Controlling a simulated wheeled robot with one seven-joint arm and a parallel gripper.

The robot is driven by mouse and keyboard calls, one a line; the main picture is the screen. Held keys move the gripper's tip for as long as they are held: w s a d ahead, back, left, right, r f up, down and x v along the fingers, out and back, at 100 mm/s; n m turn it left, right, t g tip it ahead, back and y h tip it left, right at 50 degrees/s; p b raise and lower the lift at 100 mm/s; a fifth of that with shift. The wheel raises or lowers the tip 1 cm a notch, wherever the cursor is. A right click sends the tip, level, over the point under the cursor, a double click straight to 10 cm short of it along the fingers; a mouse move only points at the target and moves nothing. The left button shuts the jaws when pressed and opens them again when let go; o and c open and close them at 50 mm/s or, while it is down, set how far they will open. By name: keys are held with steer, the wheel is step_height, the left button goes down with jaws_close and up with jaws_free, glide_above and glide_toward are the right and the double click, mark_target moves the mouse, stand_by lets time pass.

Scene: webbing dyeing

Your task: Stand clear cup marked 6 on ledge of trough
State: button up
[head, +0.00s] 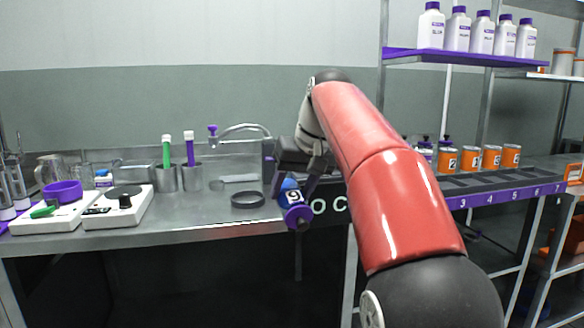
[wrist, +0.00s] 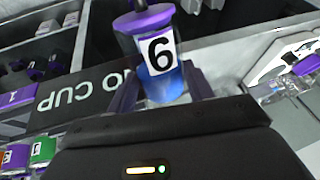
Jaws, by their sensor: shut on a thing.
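The clear cup marked 6 (head: 291,197) has blue in it and a purple cap at one end. It also shows in the wrist view (wrist: 163,55), where its 6 reads upright. My gripper (head: 293,184) is shut on the cup, with one finger on each side, also in the wrist view (wrist: 161,90). In the head view the cup is tilted with its purple end low and toward me, and its label looks like a 9. It hangs by the counter's front edge. The trough (head: 488,182) is a dark row of slots at right, with a purple numbered front ledge (head: 510,195).
Orange numbered tins (head: 469,159) stand behind the trough. A dark ring (head: 248,199) lies on the steel counter (head: 190,211) left of the cup. A dark "NO CUP" panel (wrist: 75,95) borders the trough. White bottles (head: 482,34) stand on the upper shelf.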

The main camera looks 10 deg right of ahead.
steer(key=s+f, duration=0.3)
steer(key=f, duration=2)
steer(key=s+f, duration=0.3)
steer(key=f, duration=2)
steer(key=shift+f, duration=0.15)
steer(key=shift+s, duration=0.1)
